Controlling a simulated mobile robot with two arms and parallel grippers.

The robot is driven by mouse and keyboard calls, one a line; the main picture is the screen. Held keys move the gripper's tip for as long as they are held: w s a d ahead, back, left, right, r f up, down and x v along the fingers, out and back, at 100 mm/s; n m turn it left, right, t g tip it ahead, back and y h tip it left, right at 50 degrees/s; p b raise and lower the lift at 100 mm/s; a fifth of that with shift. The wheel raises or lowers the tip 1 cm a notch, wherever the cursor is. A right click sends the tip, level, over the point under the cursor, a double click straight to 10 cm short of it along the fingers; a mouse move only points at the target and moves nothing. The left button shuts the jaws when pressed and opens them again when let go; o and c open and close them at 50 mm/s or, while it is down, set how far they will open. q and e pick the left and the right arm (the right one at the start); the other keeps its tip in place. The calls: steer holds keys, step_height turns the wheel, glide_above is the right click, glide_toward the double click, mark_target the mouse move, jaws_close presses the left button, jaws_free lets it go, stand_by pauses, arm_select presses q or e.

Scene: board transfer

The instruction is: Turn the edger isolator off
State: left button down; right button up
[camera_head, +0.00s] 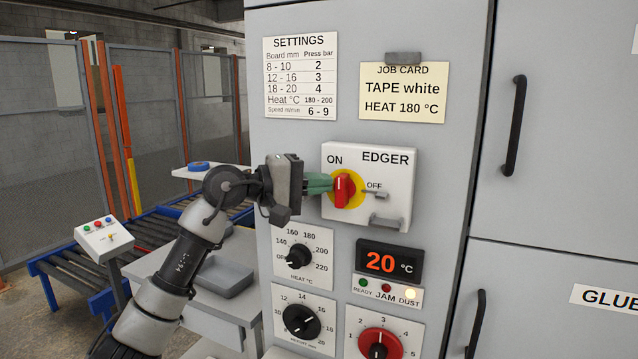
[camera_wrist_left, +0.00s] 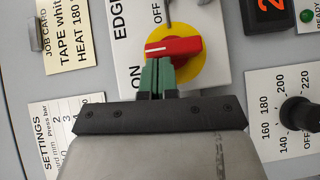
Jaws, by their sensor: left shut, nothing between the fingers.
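The edger isolator (camera_head: 398,160) is a white box on the grey cabinet with ON, EDGER and OFF labels. Its red knob (camera_head: 344,191) sits on a yellow disc, and its white mark points up, on the ON side; OFF is at the right. In the left wrist view the knob (camera_wrist_left: 178,47) lies crosswise, white mark at the left. My left gripper (camera_head: 320,183) is shut and empty, with green fingertips pointing at the knob's left side. In the left wrist view the fingertips (camera_wrist_left: 157,70) reach its edge; I cannot tell whether they touch. My right gripper is out of view.
A small grey tab (camera_head: 376,194) and a grey bracket (camera_head: 387,222) stick out of the box right of and below the knob. Cabinet handles (camera_head: 514,125) stand out at the right.

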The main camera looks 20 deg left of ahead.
mark_target(346, 177)
arm_select(q)
steer(key=shift+d+r+m+g+y+p, duration=0.1)
steer(key=shift+r+m+g+y+p, duration=0.25)
steer(key=shift+m+y, duration=0.25)
steer(key=m+y+p, duration=0.1)
steer(key=d+r+m+g+y+p, duration=0.1)
steer(key=y+p, duration=0.1)
steer(key=d+m+g+y+p, duration=0.1)
steer(key=shift+r+m+y, duration=0.3)
steer(key=m+y+p, duration=0.1)
steer(key=d+m+y+p, duration=0.1)
steer(key=y, duration=0.1)
steer(key=shift+d+g, duration=0.2)
steer(key=shift+g, duration=0.05)
steer(key=y, duration=0.1)
steer(key=d+m+y, duration=0.1)
steer(key=shift+f+y+p, duration=0.25)
steer(key=shift+y+p, duration=0.05)
steer(key=shift+y, duration=0.1)
steer(key=shift+d+f, duration=0.1)
steer(key=shift+d, duration=0.05)
stand_by(0.6)
